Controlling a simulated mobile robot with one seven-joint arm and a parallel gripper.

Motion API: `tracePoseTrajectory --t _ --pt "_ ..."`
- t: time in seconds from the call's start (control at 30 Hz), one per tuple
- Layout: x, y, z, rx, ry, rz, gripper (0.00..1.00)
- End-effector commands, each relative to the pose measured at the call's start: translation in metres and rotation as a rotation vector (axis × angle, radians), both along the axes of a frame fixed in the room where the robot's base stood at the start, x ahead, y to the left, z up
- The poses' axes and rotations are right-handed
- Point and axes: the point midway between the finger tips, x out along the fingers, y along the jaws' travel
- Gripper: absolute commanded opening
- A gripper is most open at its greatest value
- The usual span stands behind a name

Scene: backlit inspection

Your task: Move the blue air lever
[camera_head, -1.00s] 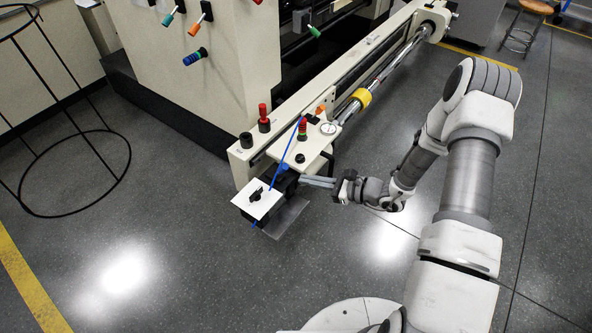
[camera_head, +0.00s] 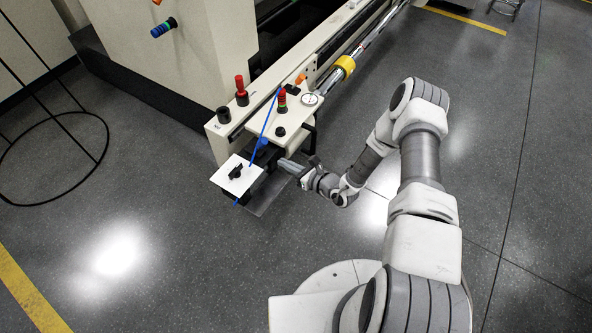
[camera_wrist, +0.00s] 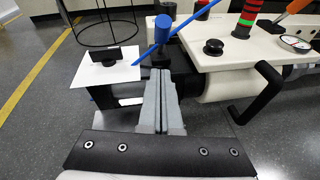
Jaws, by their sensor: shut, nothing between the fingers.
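The blue air lever appears as a short blue cylindrical knob (camera_wrist: 163,26) on a dark stem and block. In the head view the blue knob (camera_head: 262,143) is small, at the near end of the machine. My gripper (camera_wrist: 159,74) is shut and empty. Its grey fingers point at the dark block just below the knob in the wrist view. In the head view my gripper (camera_head: 281,163) is to the right of and below the knob. I cannot tell whether the fingertips touch the block.
A thin blue rod (camera_wrist: 180,33) crosses diagonally beside the knob. A white plate with a black knob (camera_wrist: 102,70) lies left. A black handle (camera_wrist: 266,94) and a cream panel with a black button (camera_wrist: 213,47) are right. Open floor (camera_head: 170,270) lies in front.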

Motion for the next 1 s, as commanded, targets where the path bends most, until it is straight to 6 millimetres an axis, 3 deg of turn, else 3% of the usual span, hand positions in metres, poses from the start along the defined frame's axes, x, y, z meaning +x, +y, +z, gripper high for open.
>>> tracePoseTrajectory --t 0.1,0.37,1.0 --pt "0.017 0.018 -0.010 0.000 -0.002 0.003 0.00" --pt "0.041 0.036 0.010 0.000 -0.002 0.001 0.00" --pt "0.045 0.037 0.015 -0.005 0.002 0.001 0.00"
